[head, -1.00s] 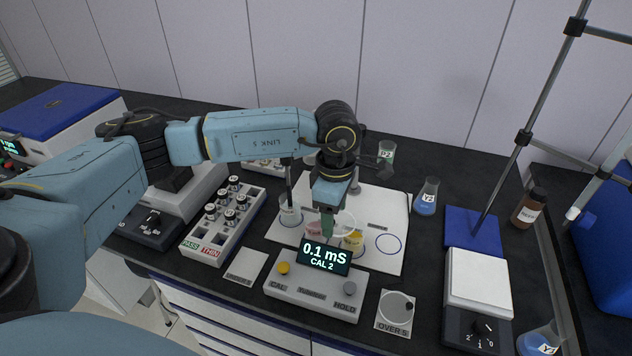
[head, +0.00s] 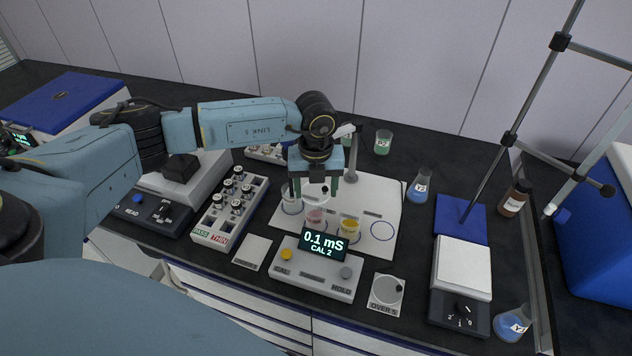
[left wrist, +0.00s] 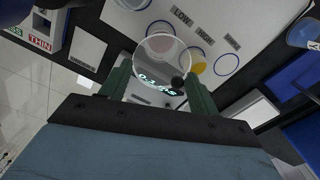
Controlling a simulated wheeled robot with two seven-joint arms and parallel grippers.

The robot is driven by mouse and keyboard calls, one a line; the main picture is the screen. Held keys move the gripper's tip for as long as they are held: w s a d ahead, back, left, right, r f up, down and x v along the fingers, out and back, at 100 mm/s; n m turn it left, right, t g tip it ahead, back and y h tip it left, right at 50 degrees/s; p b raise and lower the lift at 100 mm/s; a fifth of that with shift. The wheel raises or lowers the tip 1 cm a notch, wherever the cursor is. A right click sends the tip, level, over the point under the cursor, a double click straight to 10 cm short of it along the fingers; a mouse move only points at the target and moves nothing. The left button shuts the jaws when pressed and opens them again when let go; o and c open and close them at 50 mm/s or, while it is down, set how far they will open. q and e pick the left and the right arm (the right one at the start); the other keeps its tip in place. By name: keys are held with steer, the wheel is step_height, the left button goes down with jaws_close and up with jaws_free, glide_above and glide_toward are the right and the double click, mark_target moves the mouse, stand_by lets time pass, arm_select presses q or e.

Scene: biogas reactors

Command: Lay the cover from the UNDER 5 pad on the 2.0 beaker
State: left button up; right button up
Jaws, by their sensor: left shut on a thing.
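My left gripper (head: 317,187) is shut on a clear round cover (left wrist: 160,52) with a black knob, held above the white board (head: 375,192). The cover also shows between the fingers in the head view (head: 313,193). Below it on the board stand a clear beaker (head: 291,204), a pink beaker (head: 315,220) and a yellow beaker (head: 349,229). I cannot read a 2.0 mark on any of them. The pad left of the meter (head: 252,253) is bare, its label unreadable. My right gripper is not in view.
The meter (head: 318,268) reads 0.1 mS, CAL 2, in front of the board. The OVER 5 pad (head: 385,308) holds another clear cover (head: 388,291). A vial rack (head: 222,225) stands left. A probe arm (head: 352,160) rises behind the gripper. A blue ring (head: 382,231) is empty.

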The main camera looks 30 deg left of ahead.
mark_target(316, 194)
arm_select(q)
steer(key=shift+f+b, duration=1.65)
steer(key=shift+f, duration=0.45)
steer(key=shift+f, duration=0.15)
steer(key=shift+f, duration=0.5)
stand_by(0.6)
steer(key=o, duration=1.3)
steer(key=shift+o, duration=0.2)
steer(key=shift+r, duration=0.1)
steer(key=shift+r+p, duration=2.55)
steer(key=shift+r, duration=0.9)
